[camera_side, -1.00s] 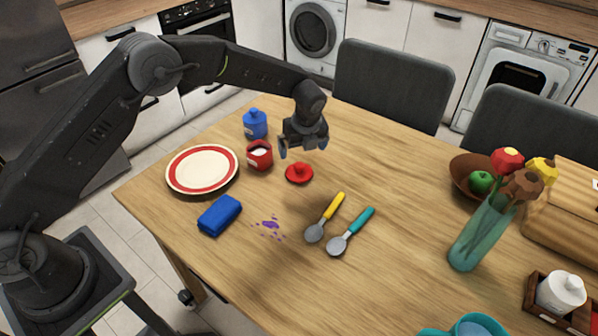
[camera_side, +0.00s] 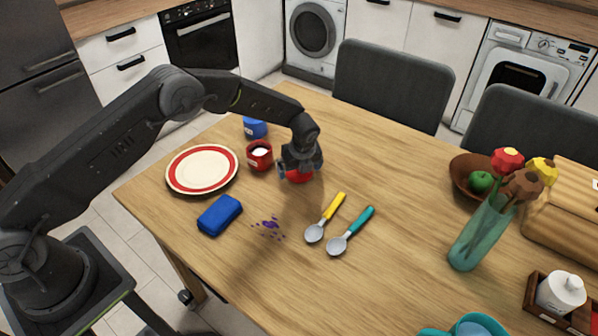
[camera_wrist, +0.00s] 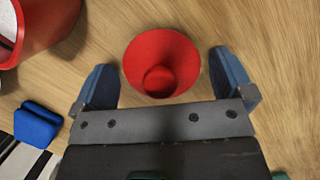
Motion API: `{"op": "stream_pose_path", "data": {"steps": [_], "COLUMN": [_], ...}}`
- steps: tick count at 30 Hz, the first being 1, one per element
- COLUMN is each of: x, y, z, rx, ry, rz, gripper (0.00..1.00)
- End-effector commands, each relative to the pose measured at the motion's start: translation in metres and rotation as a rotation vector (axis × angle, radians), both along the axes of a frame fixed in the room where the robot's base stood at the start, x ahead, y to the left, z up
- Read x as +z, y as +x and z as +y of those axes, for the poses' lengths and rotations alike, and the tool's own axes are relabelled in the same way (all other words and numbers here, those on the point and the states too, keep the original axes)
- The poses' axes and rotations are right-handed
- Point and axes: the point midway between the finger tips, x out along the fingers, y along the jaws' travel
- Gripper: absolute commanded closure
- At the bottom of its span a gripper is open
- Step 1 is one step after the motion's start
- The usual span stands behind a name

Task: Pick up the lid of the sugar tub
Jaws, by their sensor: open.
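The red lid (camera_side: 299,177) lies on the table to the right of the open red sugar tub (camera_side: 259,158), which has white contents. In the wrist view the round lid (camera_wrist: 161,62) with its knob lies just beyond and between my fingertips. My gripper (camera_side: 300,171) is open and low over the lid, partly hiding it in the side view. In the wrist view my gripper's two blue fingers (camera_wrist: 166,78) stand apart on either side of the lid, with nothing held. The red tub (camera_wrist: 36,28) is cut off at the upper left of the wrist view.
A red-rimmed plate (camera_side: 202,169) and a blue sponge-like block (camera_side: 219,215) are to the left. Two spoons (camera_side: 325,219) lie in front beside a purple spill (camera_side: 270,225). The table right of the lid is clear.

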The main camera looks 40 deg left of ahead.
Motion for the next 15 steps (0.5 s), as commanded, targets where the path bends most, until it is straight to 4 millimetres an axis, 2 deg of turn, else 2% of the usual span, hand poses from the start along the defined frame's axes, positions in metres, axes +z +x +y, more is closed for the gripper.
{"op": "stream_pose_path", "data": {"steps": [2, 12, 15], "x": [0.0002, 0.0004, 0.0005], "y": [0.0, -0.0001, -0.0002], "z": [0.0, 0.0, -0.0001], "rx": [0.0, 0.0, 0.0], "ry": [0.0, 0.0, 0.0], "rz": [0.0, 0.0, 0.0], "gripper": [0.02, 0.34, 0.41]}}
